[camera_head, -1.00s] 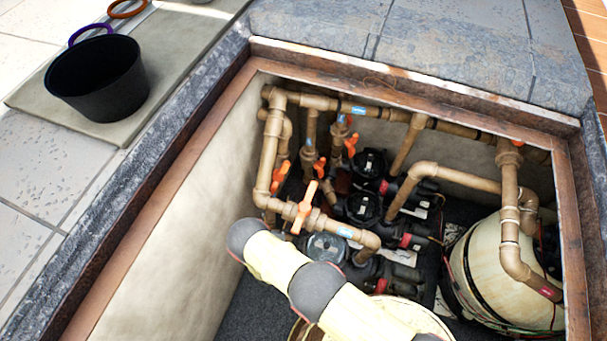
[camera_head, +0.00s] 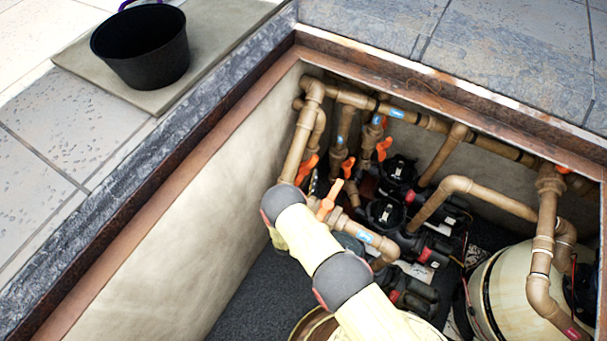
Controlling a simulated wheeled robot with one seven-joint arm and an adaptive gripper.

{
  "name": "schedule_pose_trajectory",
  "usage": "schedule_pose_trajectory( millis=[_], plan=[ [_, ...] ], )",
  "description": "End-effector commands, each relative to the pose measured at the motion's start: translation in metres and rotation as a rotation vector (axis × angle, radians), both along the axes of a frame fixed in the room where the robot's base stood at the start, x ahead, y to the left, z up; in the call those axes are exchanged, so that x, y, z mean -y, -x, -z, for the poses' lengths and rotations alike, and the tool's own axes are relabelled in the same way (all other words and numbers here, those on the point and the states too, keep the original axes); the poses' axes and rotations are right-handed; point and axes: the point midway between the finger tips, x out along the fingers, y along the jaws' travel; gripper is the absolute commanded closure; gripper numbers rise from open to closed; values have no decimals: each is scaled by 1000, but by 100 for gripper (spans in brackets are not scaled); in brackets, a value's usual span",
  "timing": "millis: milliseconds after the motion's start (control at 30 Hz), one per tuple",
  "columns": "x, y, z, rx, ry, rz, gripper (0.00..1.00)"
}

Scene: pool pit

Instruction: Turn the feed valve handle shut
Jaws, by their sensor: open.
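Several orange valve handles sit on the brown pipework in the pit. The nearest handle (camera_head: 328,200) stands tilted upright on the lower front pipe, just right of my arm's bent joint. Other orange handles are a left one (camera_head: 307,168), a middle one (camera_head: 348,167) and a back one (camera_head: 384,148). I cannot tell from any label which is the feed valve. My cream arm with dark grey joints reaches in from the bottom and covers the lower bend of the left pipe. My gripper is hidden behind the arm, so its contact with any handle cannot be seen.
Black pump units (camera_head: 385,213) stand behind the front pipe. A cream tank (camera_head: 510,290) fills the pit's right side. The rusty pit frame (camera_head: 190,195) and pale left wall (camera_head: 215,200) bound the arm. A black bucket (camera_head: 140,48) stands on a slab outside.

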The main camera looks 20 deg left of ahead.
Motion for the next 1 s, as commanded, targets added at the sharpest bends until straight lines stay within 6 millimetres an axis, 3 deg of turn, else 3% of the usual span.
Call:
schedule_pose_trajectory(
  millis=[1000],
  plan=[
    [0, 0, 0, 0, 0, 1, 100]
  ],
)
